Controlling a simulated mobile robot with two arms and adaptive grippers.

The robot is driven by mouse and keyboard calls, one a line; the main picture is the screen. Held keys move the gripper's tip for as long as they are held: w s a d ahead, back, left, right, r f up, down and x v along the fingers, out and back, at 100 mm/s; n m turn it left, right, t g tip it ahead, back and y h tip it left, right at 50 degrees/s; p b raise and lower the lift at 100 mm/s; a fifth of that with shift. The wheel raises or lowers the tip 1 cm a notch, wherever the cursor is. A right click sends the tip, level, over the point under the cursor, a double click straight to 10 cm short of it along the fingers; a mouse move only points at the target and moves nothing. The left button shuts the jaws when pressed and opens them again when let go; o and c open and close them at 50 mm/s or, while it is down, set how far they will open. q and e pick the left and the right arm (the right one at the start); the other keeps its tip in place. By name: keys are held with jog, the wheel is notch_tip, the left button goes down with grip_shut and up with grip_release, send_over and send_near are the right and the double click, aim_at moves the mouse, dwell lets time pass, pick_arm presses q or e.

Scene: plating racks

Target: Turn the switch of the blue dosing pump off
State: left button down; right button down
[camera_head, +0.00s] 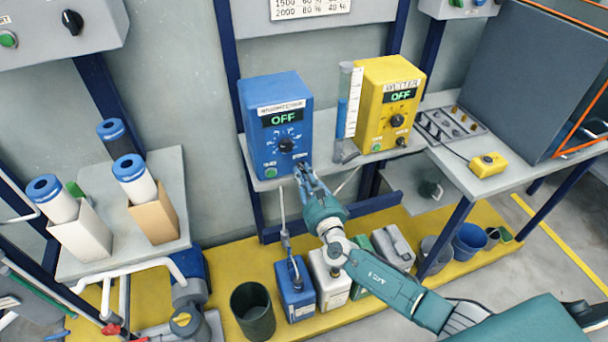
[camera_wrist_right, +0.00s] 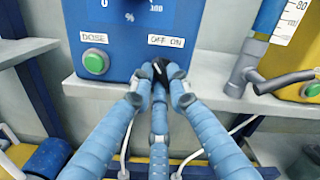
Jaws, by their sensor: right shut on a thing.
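The blue dosing pump (camera_head: 276,130) stands on the grey shelf at the middle, and its display (camera_head: 283,118) reads OFF in green. In the right wrist view its front (camera_wrist_right: 122,62) shows a green DOSE button (camera_wrist_right: 95,63) and an "OFF ON" label (camera_wrist_right: 166,41). The small black switch (camera_wrist_right: 160,66) sits just below that label. My right gripper (camera_head: 303,170) is at the lower right of the pump's front. Its blue fingers (camera_wrist_right: 161,78) are shut on the switch and hide most of it, so I cannot tell its exact tilt. My left gripper is not in view.
A yellow pump (camera_head: 390,92), also reading OFF, stands to the right, with a measuring cylinder (camera_head: 349,100) between the two. Canisters (camera_head: 296,288) and a dark bucket (camera_head: 252,310) stand on the yellow platform below. White-tubed filters (camera_head: 134,180) stand on the left shelf.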

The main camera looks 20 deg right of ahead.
jog(key=c, duration=1.7)
grip_release()
jog(key=shift+o, duration=0.2)
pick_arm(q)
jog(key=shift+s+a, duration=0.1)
